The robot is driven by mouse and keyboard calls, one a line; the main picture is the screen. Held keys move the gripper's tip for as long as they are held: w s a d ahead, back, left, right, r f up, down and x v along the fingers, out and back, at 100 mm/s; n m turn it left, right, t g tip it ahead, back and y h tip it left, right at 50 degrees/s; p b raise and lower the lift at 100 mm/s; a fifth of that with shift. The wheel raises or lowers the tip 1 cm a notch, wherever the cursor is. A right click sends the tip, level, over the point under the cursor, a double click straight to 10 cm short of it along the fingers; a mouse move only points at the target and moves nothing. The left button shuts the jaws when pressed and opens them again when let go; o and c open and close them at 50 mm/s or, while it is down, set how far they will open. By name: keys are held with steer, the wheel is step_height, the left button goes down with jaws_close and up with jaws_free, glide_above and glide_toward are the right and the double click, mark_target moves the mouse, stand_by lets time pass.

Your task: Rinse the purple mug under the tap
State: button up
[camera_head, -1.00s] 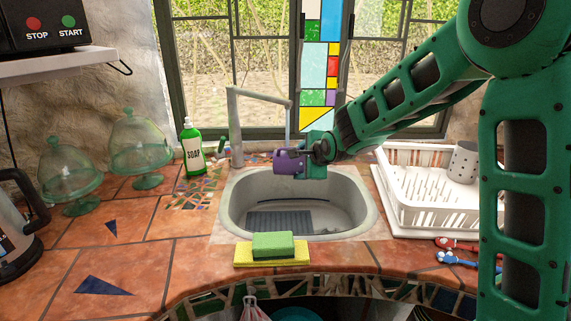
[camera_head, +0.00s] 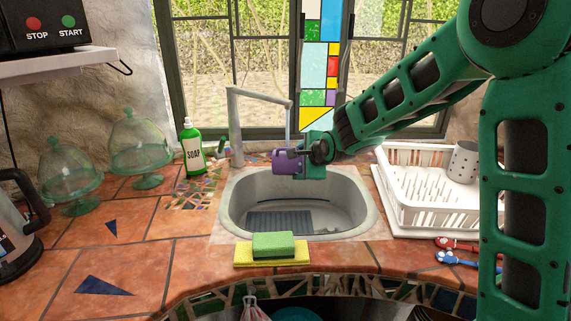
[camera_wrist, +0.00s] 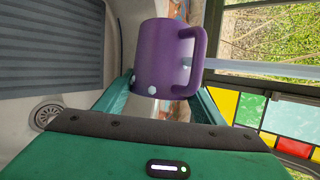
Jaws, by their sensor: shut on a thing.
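The purple mug (camera_head: 287,162) is held above the back of the sink, under the tap (camera_head: 236,125). My gripper (camera_head: 305,160) is shut on the mug; in the wrist view the mug (camera_wrist: 165,58) sits between the two green fingers, its handle to the right. A pale stream of water (camera_head: 288,128) comes down from the spout to the mug. The stream (camera_wrist: 260,69) also shows in the wrist view, reaching the mug's handle side. The mug's inside is hidden. The sink (camera_head: 240,205) is below, with no other dish seen in it.
A green soap bottle (camera_head: 193,150) stands left of the tap. A white dish rack (camera_head: 430,217) with a grey cup is at the right. A green and yellow sponge (camera_head: 272,246) lies on the front rim. Glass domes (camera_head: 140,145) stand at the left.

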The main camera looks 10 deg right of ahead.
steer(key=shift+a, duration=0.1)
steer(key=s+d, duration=0.1)
steer(key=s, duration=0.6)
steer(key=shift+s, duration=0.3)
steer(key=shift+d, duration=0.1)
stand_by(0.7)
steer(key=shift+r, duration=0.1)
steer(key=shift+v, duration=2.5)
